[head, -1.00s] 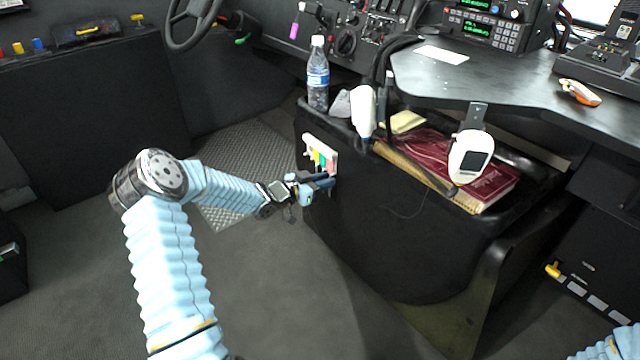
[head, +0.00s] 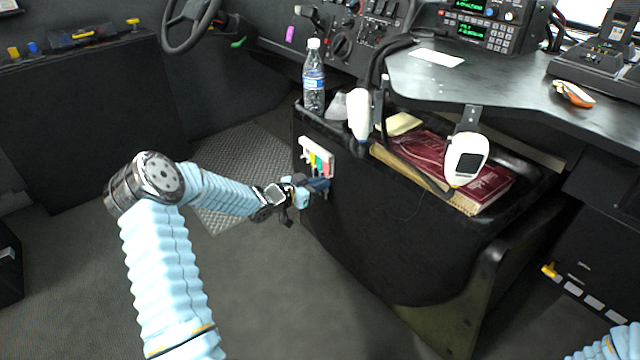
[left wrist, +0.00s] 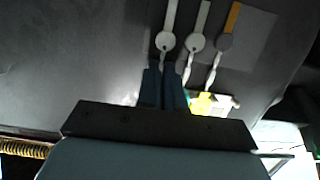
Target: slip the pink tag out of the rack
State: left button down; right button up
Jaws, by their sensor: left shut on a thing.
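A small white rack (head: 318,148) is fixed to the side of the black console. Coloured tags hang in it, with yellow, green and red ones visible. My left gripper (head: 321,185) is just below the rack. In the left wrist view its blue fingers (left wrist: 165,84) are together, shut on a tag that they mostly hide. I take it for the pink tag, but its colour is not clear. My right gripper is out of view.
The console top holds a water bottle (head: 314,85), a white handheld device (head: 360,112) and red books (head: 440,160). Another white device (head: 466,158) hangs at the desk edge. The floor (head: 270,290) left of the console is clear.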

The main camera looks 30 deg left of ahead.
pick_arm(q)
jog(key=shift+s, duration=0.1)
jog(key=shift+f+v, duration=0.2)
jog(key=shift+v, duration=0.8)
jog(key=shift+a+p, duration=0.1)
jog(key=shift+p, duration=0.2)
jog(key=v, duration=0.3)
jog(key=f+p+v, duration=0.1)
jog(key=v, duration=0.2)
jog(key=shift+s+f, duration=0.1)
